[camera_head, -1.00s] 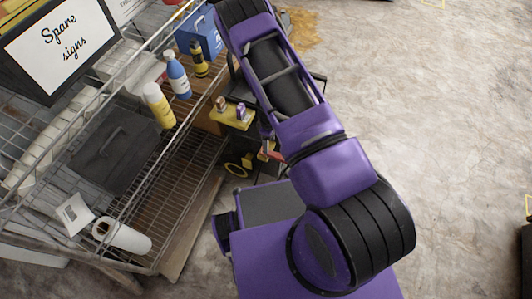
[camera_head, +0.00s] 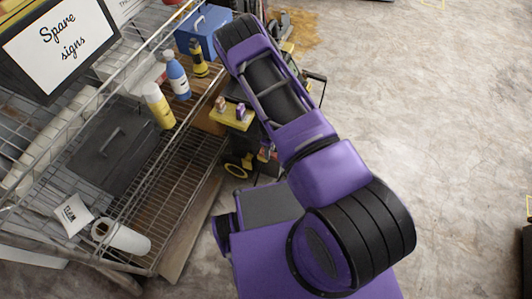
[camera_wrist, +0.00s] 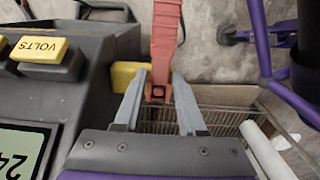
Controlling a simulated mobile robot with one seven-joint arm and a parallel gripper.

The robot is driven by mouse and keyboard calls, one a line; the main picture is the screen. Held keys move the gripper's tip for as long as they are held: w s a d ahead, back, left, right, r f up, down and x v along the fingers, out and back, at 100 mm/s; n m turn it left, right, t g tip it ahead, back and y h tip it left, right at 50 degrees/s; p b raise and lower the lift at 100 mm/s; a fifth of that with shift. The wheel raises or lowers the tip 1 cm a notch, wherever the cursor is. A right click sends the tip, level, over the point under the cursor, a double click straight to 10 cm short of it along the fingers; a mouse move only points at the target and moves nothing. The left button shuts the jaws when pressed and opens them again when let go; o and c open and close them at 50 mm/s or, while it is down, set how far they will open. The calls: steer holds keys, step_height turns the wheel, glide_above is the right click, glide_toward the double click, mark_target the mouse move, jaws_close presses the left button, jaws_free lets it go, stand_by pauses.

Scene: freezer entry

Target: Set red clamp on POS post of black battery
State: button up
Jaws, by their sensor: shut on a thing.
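In the wrist view my gripper (camera_wrist: 160,84) is shut on the red clamp (camera_wrist: 166,42), which extends away from the fingers toward the top edge. In the head view my arm hides most of the gripper, and only a small bit of red shows beside it. I cannot clearly make out the black battery or its POS post in either view. A dark unit with a yellow VOLTS button (camera_wrist: 42,50) and a lit display reading 24 (camera_wrist: 22,150) fills the left of the wrist view, close beside my gripper.
A yellow platform (camera_head: 230,118) with two small upright pieces stands between the shelf and my arm. The wire shelf (camera_head: 185,165) on the left holds a black case (camera_head: 112,150), bottles, a blue box (camera_head: 203,30) and a white roll (camera_head: 121,238).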

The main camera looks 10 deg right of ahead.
jaws_close()
steer(key=shift+r, duration=0.4)
step_height(320, 180, up, 13)
steer(key=p, duration=0.3)
stand_by(0.4)
steer(key=shift+r, duration=0.1)
